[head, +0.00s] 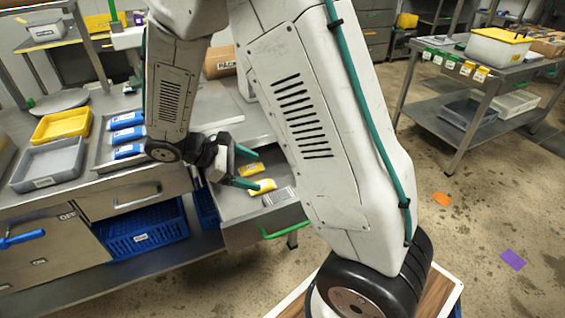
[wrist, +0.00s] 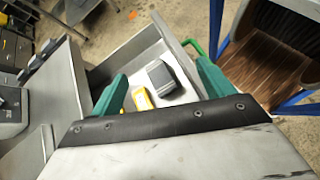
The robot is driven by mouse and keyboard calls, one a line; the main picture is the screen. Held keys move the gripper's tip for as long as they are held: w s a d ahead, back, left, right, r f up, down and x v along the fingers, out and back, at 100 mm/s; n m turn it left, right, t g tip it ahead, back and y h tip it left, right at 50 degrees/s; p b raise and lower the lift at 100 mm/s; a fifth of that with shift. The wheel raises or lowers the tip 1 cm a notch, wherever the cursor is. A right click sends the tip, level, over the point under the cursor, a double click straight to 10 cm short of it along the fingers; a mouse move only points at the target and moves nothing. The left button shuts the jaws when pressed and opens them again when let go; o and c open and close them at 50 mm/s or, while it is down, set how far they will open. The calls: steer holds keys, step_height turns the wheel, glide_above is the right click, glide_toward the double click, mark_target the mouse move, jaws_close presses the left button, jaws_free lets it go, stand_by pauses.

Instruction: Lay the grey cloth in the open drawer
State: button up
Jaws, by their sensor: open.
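The open drawer (head: 240,234) with a green handle sticks out below the counter in the head view. A small grey folded piece (head: 279,196), which looks like the grey cloth, lies in it near the front. In the wrist view it is a dark grey block with a pale edge (wrist: 161,76), lying on the drawer floor. My gripper (head: 256,170) is open over the drawer, teal fingers spread. In the wrist view the grey piece appears between the fingers, apart from both. I cannot tell the exact height of the gripper above it.
Two yellow packets (head: 252,169) lie in the drawer beside the grey piece. On the counter are a yellow tray (head: 62,124), a grey tray (head: 48,165) and several blue packets (head: 127,135). A blue crate (head: 147,236) sits below. Floor to the right is mostly clear.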

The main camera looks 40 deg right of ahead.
steer(key=s+a+r+m+t+y, duration=0.2)
steer(key=s+r+m+t+y, duration=0.1)
steer(key=s+r, duration=0.5)
steer(key=s+a+r+m+t+y, duration=0.2)
steer(key=s+r+m+y, duration=0.4)
steer(key=s+r, duration=0.3)
steer(key=shift+s+a+m+t+y, duration=0.3)
steer(key=shift+s+m+t, duration=0.2)
steer(key=shift+s, duration=0.45)
